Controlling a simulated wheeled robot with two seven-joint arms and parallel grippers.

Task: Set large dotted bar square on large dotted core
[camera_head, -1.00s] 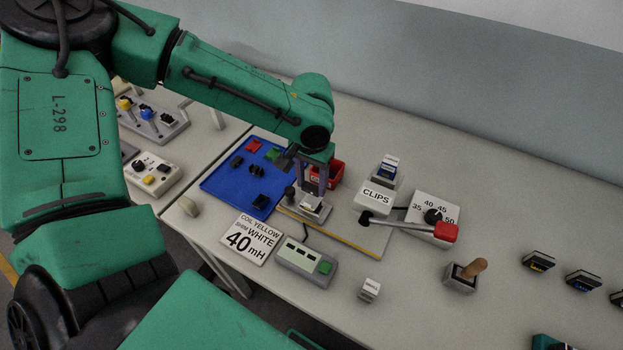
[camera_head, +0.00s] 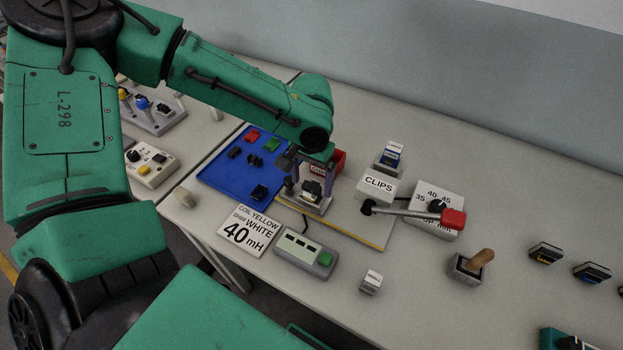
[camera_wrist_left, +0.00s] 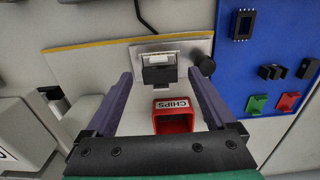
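My left gripper (camera_head: 309,188) is over the small metal fixture, its purple fingers spread wide. In the left wrist view the open fingers (camera_wrist_left: 160,78) stand either side of a dark block (camera_wrist_left: 158,74) and do not touch it. The block sits at a pale piece (camera_wrist_left: 158,58) on the metal fixture plate (camera_wrist_left: 192,48). I cannot make out dots on it, nor tell whether bar and core are seated square. A dark part with pale marks (camera_wrist_left: 243,25) lies on the blue tray (camera_wrist_left: 228,62). My right gripper is out of view.
A red CHIPS bin (camera_wrist_left: 173,115) stands close behind the fixture. A black knob (camera_wrist_left: 205,66) stands beside it. A CLIPS box (camera_head: 377,186), a red-handled lever (camera_head: 453,218) and a green-button box (camera_head: 305,254) are nearby. The table at far right rear is clear.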

